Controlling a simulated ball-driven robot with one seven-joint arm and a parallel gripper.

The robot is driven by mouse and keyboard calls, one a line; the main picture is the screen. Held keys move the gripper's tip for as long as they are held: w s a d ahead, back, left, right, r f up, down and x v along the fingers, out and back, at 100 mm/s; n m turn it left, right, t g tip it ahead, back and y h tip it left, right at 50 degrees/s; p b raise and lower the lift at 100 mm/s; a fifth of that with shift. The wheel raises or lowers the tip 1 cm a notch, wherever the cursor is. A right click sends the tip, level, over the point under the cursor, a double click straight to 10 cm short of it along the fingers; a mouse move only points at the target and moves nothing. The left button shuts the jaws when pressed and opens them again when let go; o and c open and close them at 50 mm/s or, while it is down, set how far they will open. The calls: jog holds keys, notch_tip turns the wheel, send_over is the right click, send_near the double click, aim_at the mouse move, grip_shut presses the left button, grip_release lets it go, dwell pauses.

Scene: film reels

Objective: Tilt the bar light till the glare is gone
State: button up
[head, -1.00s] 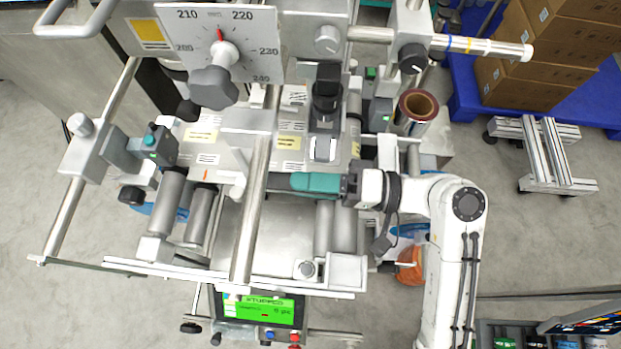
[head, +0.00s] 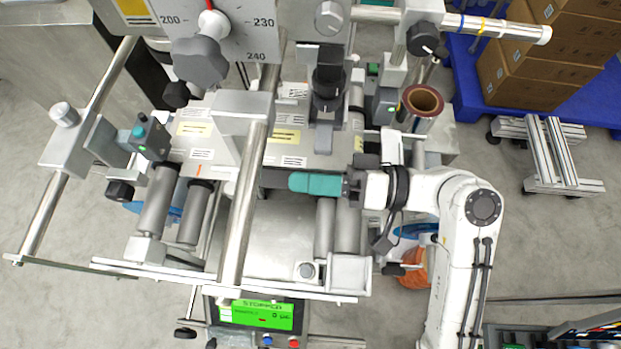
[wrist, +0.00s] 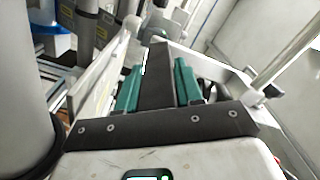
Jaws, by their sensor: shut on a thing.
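My gripper (head: 297,183) reaches in from the right over the machine, its teal fingers pointing left. In the wrist view, the two teal fingers of my gripper (wrist: 158,68) lie on either side of a dark flat bar (wrist: 157,78) and are shut on it. This seems to be the bar light; a thin bright white strip shows along its left edge. In the head view a dark bar (head: 272,179) runs left from the fingertips, under the labelled plate. I cannot make out any glare patch on the film.
A steel rail (head: 240,215) crosses left of my gripper. A green screen (head: 262,314) reads STOPPED.

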jog(key=o, duration=1)
jog(key=shift+c, duration=0.2)
jog(key=d+b, duration=0.1)
jog(key=d, duration=0.9)
jog(key=shift+s+d, duration=0.2)
jog(key=shift+d, duration=0.2)
